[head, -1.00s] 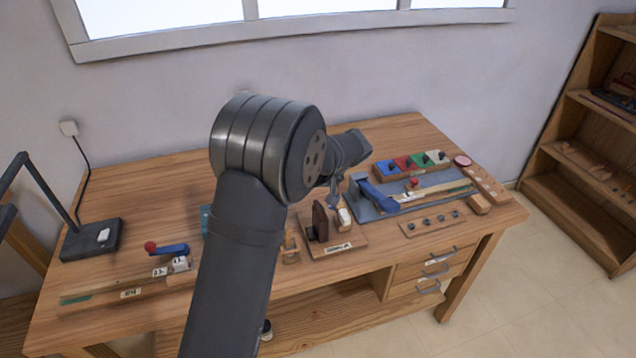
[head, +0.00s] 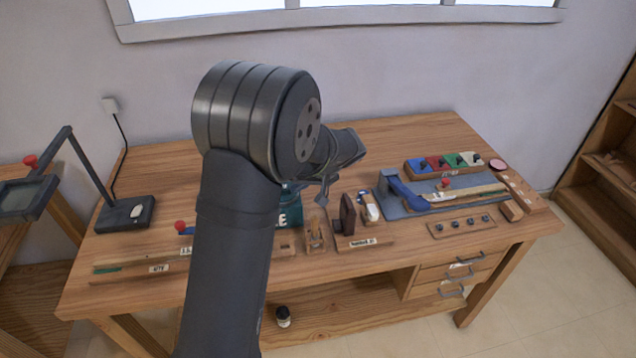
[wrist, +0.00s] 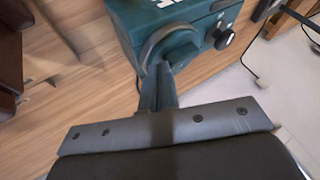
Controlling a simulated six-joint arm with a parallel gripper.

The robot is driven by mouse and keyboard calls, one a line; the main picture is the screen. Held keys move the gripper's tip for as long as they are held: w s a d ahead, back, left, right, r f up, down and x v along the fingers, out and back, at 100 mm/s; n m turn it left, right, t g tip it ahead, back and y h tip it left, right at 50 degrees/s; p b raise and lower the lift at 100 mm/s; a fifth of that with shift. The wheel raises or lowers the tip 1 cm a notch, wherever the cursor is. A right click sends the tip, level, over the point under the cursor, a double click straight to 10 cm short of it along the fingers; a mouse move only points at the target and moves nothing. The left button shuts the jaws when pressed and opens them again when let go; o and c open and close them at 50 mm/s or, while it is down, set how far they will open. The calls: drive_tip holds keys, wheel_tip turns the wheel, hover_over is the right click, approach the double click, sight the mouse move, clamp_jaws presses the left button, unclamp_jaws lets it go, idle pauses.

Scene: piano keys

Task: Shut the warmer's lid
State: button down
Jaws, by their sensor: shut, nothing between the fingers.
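The warmer is most likely the teal box (head: 289,212) with white lettering. It stands on the bench, largely hidden behind my arm in the head view. In the wrist view, the teal box (wrist: 190,28) shows at the top, with a dark knob on its right side and a grey curved piece (wrist: 152,42) against its front. I cannot tell whether that piece belongs to the lid, or how the lid stands. My gripper (head: 323,200) is shut and empty, pointing down just right of the box. In the wrist view my fingers (wrist: 158,72) overlap the curved piece; contact is unclear.
A small wooden holder (head: 316,236) and a dark upright block (head: 347,213) on a board stand close by. A blue-grey tray (head: 395,206) lies to the right. A lamp base (head: 125,213) stands at the left. The bench back (head: 385,140) is clear.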

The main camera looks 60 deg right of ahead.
drive_tip(key=shift+w+a, duration=0.2)
drive_tip(key=shift+a, duration=0.05)
drive_tip(key=shift+f, duration=0.1)
drive_tip(key=s+d+r, duration=0.3)
drive_tip(key=s+r, duration=0.5)
drive_tip(key=s, duration=0.1)
drive_tip(key=shift+d, duration=0.4)
drive_tip(key=shift+r, duration=0.1)
drive_tip(key=shift+w+a+f, duration=0.6)
drive_tip(key=shift+w+f, duration=0.75)
drive_tip(key=shift+w, duration=0.1)
drive_tip(key=shift+w+a+f, duration=0.55)
drive_tip(key=shift+w+f, duration=0.8)
drive_tip(key=shift+w, duration=0.15)
drive_tip(key=shift+w+a+f, duration=0.6)
drive_tip(key=shift+w+f, duration=0.75)
drive_tip(key=shift+w, duration=0.1)
